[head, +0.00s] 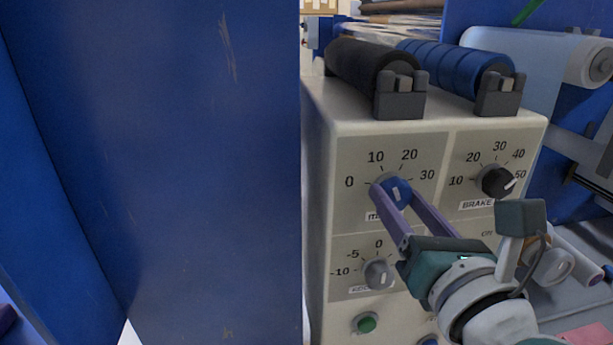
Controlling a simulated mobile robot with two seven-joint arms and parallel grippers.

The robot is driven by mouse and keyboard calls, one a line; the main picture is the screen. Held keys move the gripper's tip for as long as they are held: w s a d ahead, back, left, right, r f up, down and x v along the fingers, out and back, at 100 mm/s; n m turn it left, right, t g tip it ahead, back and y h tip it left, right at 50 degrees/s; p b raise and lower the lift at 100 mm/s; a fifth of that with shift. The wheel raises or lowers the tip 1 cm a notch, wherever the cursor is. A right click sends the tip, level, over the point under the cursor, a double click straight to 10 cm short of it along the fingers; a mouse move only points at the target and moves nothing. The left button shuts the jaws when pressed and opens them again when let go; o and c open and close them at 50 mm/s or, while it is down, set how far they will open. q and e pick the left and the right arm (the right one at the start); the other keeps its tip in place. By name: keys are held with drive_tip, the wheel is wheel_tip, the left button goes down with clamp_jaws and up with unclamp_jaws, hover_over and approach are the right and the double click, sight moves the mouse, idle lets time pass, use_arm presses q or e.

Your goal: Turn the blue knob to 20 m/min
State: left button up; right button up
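The blue knob (397,187) sits on the front panel of a cream control box, under a dial marked 0, 10, 20 and 30. Its white mark is nearly upright in the picture; which end points at the scale is hard to tell. My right gripper (394,194) reaches up from the lower right. Its two purple fingers lie along the left and right sides of the knob and appear closed against it. The fingers cover part of the label below the knob.
A black knob (495,181) marked BRAKE is on the right, a grey knob (378,274) below, and a green button (366,322) lower still. A black roller (358,66) and a blue roller (452,62) lie on top. A large blue panel (160,170) blocks the left half.

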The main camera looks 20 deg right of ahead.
clamp_jaws()
idle(0.3)
drive_tip(key=shift+f+m+b, duration=0.1)
drive_tip(key=shift+m+b, duration=0.4)
drive_tip(key=shift+m, duration=0.1)
drive_tip(key=m+b, duration=0.2)
drive_tip(key=m, duration=0.1)
drive_tip(key=m+b, duration=0.1)
drive_tip(key=m, duration=0.2)
drive_tip(key=shift+b, duration=0.35)
drive_tip(key=shift+m+b, duration=0.45)
drive_tip(key=shift+m, duration=0.85)
